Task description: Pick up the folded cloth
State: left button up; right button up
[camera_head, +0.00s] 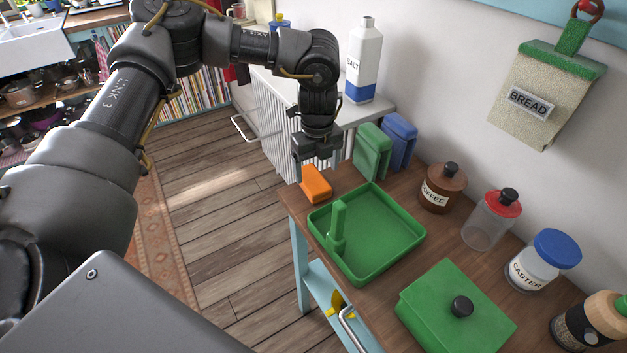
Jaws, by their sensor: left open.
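A small orange block-shaped thing (316,185), which looks like the folded cloth, lies on the wooden tabletop (435,235) at its far left corner, just behind the green tray. My left gripper (312,160) points down just above the orange thing, a little toward its far side. It is open, and nothing shows held in it. Its fingertips are small and dark here, so I cannot tell whether they touch the orange thing. My right gripper is out of view.
The green tray (416,243) holds an upright green object (338,228). Green (372,152) and blue (399,141) upright containers stand close right of my gripper. A coffee jar (442,187), other jars and a green lidded box (455,312) fill the right side. A salt bottle (363,62) stands behind.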

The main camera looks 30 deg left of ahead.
aim_at(316, 182)
pick_arm(q)
jog(key=shift+s+f, duration=0.1)
notch_tip(316, 182, down, 4)
jog(key=shift+s+f+p, duration=0.15)
jog(key=shift+f+p, duration=0.1)
jog(key=shift+p, duration=0.8)
jog(key=shift+f, duration=0.25)
jog(key=c, duration=1.1)
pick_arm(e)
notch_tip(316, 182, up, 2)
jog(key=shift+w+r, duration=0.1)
